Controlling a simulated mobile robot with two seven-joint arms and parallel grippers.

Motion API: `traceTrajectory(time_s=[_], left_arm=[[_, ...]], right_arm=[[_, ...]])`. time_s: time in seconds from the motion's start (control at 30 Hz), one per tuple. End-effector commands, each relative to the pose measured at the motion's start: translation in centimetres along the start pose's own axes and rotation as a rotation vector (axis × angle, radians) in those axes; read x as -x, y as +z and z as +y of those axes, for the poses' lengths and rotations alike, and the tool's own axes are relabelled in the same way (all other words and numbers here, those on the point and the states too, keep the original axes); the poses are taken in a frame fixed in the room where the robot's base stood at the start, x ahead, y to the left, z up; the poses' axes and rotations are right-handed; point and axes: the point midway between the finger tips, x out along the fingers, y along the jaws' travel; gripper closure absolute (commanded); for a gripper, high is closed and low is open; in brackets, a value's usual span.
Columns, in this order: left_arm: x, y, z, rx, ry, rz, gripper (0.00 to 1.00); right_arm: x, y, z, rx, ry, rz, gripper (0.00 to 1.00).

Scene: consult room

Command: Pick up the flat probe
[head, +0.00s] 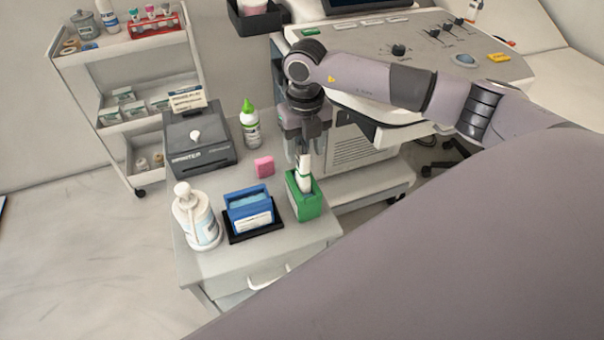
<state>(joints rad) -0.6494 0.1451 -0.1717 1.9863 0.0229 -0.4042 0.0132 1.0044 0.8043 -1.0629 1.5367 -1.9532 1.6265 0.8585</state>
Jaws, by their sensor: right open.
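A white, upright object that looks like the flat probe (304,172) stands in a green holder (306,202) at the right side of the grey cabinet top. Its lower part is hidden inside the holder. My right gripper (303,158) points down directly above the holder, with its open fingers at the top of the white object. I cannot tell whether the fingers touch it. My left gripper is not in view.
A blue box in a black tray (250,235), a pump bottle (196,218), a pink block (264,167), a green-capped bottle (250,126) and a printer (198,150) share the cabinet top (225,262). The ultrasound console (400,50) stands behind. A trolley (125,45) is at left.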

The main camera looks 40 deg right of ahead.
Motion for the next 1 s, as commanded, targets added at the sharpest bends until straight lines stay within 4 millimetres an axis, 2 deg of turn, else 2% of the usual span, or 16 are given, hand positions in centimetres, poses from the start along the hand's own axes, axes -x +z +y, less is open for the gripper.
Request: traceTrajectory(time_s=[0.1,0.2,0.5,0.67,1.0], left_arm=[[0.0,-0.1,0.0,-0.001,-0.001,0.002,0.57],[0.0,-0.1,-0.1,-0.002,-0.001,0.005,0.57],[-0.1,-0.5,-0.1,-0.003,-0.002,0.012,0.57],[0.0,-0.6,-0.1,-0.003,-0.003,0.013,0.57],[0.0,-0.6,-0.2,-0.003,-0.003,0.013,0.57]], right_arm=[[-2.0,-0.1,0.2,0.0,0.0,0.004,0.44],[-3.1,-0.1,0.2,0.001,0.001,0.003,0.44],[-3.5,-0.1,0.2,0.002,0.001,0.001,0.44],[-3.5,-0.1,0.2,0.002,0.002,0.001,0.95],[-3.2,0.0,0.2,0.002,0.003,-0.001,0.95]])
